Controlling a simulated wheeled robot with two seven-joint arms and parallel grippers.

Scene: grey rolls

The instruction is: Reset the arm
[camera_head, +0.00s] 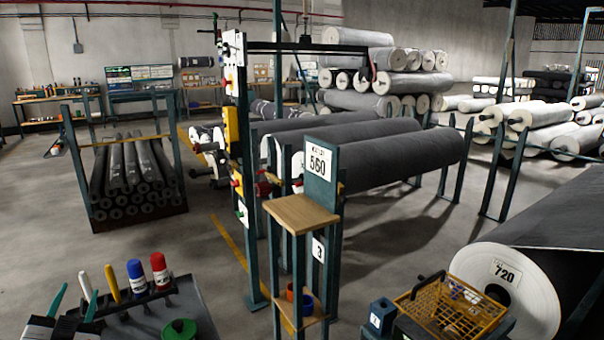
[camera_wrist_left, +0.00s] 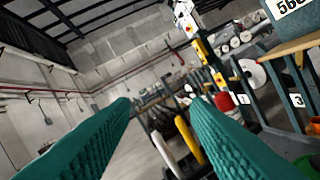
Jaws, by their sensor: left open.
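My left gripper (camera_head: 75,302) is at the lower left of the head view, its two teal fingers pointing up and apart. In the left wrist view, the ridged teal fingers (camera_wrist_left: 161,106) are spread wide with nothing between them. The gripper is beside a dark tray (camera_head: 205,313). Behind the fingers stand a yellow marker (camera_head: 112,283), a blue-capped bottle (camera_head: 137,280) and a red-capped bottle (camera_head: 160,270). The yellow marker also shows beyond the fingers in the left wrist view (camera_wrist_left: 189,140). My right gripper is in neither view.
A yellow basket (camera_head: 455,308) and a large roll marked 720 (camera_head: 510,285) are at the lower right. Dark rolls (camera_head: 400,160) lie on racks behind. Open floor (camera_head: 140,245) shows at left.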

